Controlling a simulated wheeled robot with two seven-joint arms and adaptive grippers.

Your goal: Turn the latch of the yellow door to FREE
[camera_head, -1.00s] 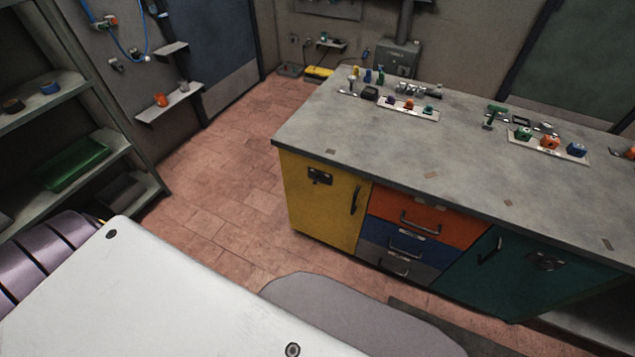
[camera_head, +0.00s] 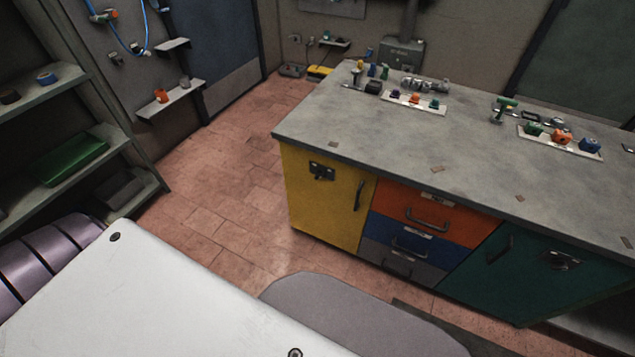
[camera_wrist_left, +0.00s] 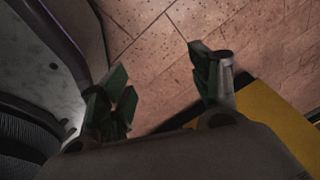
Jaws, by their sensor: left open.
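The yellow door (camera_head: 318,212) is the left front of the grey-topped workbench and looks closed. Its dark latch (camera_head: 321,172) sits on a plate near the top left of the door; its setting is too small to read. A dark upright handle (camera_head: 358,195) is on the door's right side. In the left wrist view my left gripper (camera_wrist_left: 165,92) is open and empty over the floor tiles, with a yellow surface (camera_wrist_left: 262,118) beside it at the right. My grippers do not show in the head view.
The workbench top (camera_head: 390,145) carries several small tools and coloured parts at its back. Orange, blue and grey drawers and a green door (camera_head: 520,270) are right of the yellow door. Tiled floor (camera_head: 225,190) is clear left of the bench. Shelves (camera_head: 80,130) stand far left.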

